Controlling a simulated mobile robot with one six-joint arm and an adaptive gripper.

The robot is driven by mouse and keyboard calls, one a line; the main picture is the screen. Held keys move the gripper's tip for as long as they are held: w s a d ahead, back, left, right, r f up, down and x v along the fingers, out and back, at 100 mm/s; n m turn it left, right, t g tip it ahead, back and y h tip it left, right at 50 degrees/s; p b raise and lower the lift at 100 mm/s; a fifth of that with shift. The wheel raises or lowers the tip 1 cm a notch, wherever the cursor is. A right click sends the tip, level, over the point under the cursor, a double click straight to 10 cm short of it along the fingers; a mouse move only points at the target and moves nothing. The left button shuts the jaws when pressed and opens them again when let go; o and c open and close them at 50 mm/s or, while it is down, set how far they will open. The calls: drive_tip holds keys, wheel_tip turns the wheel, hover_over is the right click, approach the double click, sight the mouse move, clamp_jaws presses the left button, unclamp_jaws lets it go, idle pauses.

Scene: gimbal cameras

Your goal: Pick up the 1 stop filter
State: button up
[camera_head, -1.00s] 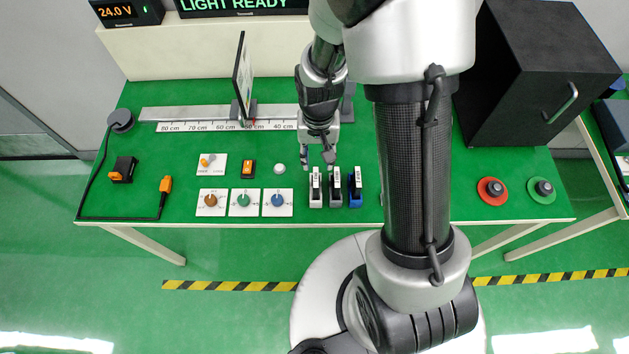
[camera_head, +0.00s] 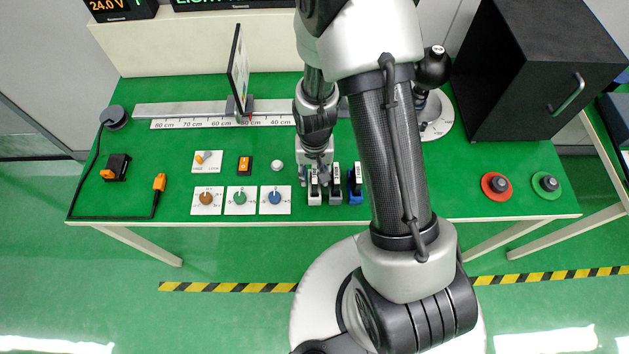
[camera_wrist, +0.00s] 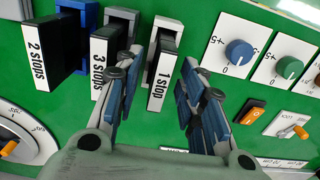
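The 1 stop filter (camera_wrist: 163,72) is a black upright plate with a white label, in a white holder. In the head view the 1 stop filter (camera_head: 314,185) is leftmost in a row of three. My gripper (camera_wrist: 162,62) is open, with one finger on each side of the 1 stop filter in the wrist view. Green gaps show between each finger and the filter's lower part; I cannot tell whether the fingertips touch it. In the head view my gripper (camera_head: 315,178) is at the row's back edge, partly hidden by my wrist.
The 3 stops filter (camera_wrist: 103,62) in a grey holder is close beside one finger. The 2 stops filter (camera_wrist: 42,58) in a blue holder is beyond it. Knob panels (camera_head: 240,200) and an orange switch (camera_head: 245,165) lie left of the row. A black box (camera_head: 530,70) stands at right.

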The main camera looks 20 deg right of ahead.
drive_tip(key=shift+c, duration=0.2)
clamp_jaws()
drive_tip(key=shift+r, duration=0.15)
idle(0.3)
